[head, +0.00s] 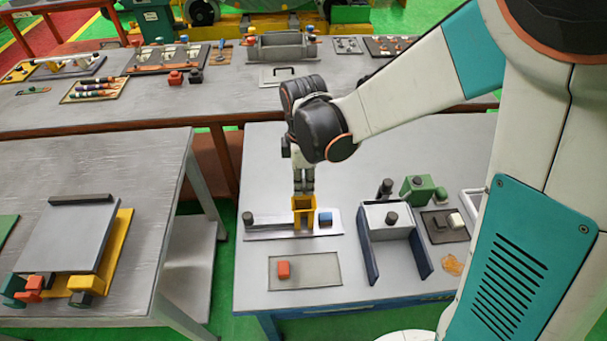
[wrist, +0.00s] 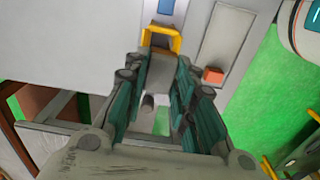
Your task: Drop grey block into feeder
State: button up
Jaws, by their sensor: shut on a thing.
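My gripper (head: 304,188) points down just above a yellow open-topped holder (head: 303,208), which looks like the feeder. The holder also shows in the wrist view (wrist: 162,35), just beyond the fingertips. My gripper, seen close in the wrist view (wrist: 162,78), is shut on the grey block (wrist: 160,72), which sits between the finger ends. In the head view I cannot make out the block apart from the fingers. Whether the block touches the holder is unclear.
A blue block (head: 325,218) lies right of the holder on a light plate (head: 265,234). A red block (head: 283,269) lies on a grey mat (head: 318,270) in front. A grey and blue fixture (head: 376,235) and a green device (head: 418,188) stand to the right.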

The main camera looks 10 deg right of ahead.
jog(key=shift+w+f+n, duration=0.1)
jog(key=shift+f+n, duration=0.1)
jog(key=shift+n, duration=0.1)
jog(key=shift+f+b, duration=1.3)
jog(key=shift+f, duration=0.5)
jog(key=shift+f+b, duration=0.25)
jog(key=shift+b, duration=0.1)
grip_shut()
jog(key=shift+f+b, duration=0.3)
jog(key=shift+f, duration=0.05)
jog(key=shift+f+b, duration=0.75)
